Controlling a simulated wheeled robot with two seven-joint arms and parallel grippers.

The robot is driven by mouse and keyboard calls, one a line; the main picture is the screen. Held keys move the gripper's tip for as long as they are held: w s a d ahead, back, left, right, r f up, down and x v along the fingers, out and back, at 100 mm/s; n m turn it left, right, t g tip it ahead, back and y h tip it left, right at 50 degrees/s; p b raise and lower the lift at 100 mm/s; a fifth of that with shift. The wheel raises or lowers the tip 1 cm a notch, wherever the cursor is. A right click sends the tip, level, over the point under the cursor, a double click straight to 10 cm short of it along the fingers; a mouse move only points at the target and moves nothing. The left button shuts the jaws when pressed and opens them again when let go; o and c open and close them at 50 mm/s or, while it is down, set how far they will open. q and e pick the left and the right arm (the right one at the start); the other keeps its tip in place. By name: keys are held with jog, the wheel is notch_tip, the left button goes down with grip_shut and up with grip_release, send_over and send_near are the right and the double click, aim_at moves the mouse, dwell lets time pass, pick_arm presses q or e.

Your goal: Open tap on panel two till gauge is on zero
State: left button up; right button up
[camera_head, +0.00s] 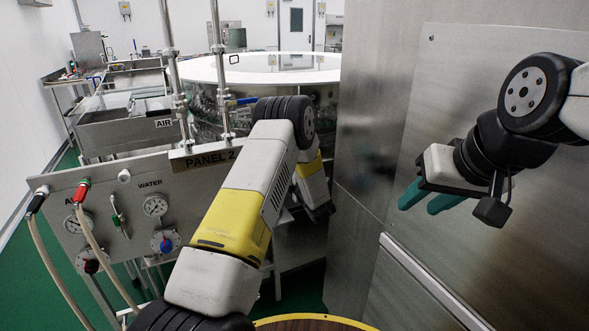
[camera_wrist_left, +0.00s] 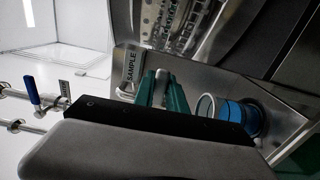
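Panel two (camera_head: 150,180), a steel panel signed "PANEL 2" (camera_head: 205,158), stands at the left in the head view. The water gauge (camera_head: 155,205) has a tap with a blue and red centre (camera_head: 165,241) below it. The gauge needles are too small to read. My left arm crosses right of the panel; its gripper is hidden in the head view. In the left wrist view the left gripper (camera_wrist_left: 162,88) has its teal fingers slightly apart, with nothing seen held. My right gripper (camera_head: 430,194) is open and empty, far right of the panel.
Hoses with a black and a red connector (camera_head: 82,190) hang from the panel. A steel cabinet (camera_head: 375,130) stands at the right. The left wrist view shows a blue-handled valve (camera_wrist_left: 33,90), a "SAMPLE" label (camera_wrist_left: 132,63) and a blue cylindrical part (camera_wrist_left: 240,114).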

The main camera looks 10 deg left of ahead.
pick_arm(q)
jog(key=o, duration=0.4)
jog(key=shift+o, duration=0.2)
jog(key=v, duration=0.8)
jog(key=shift+w, duration=0.1)
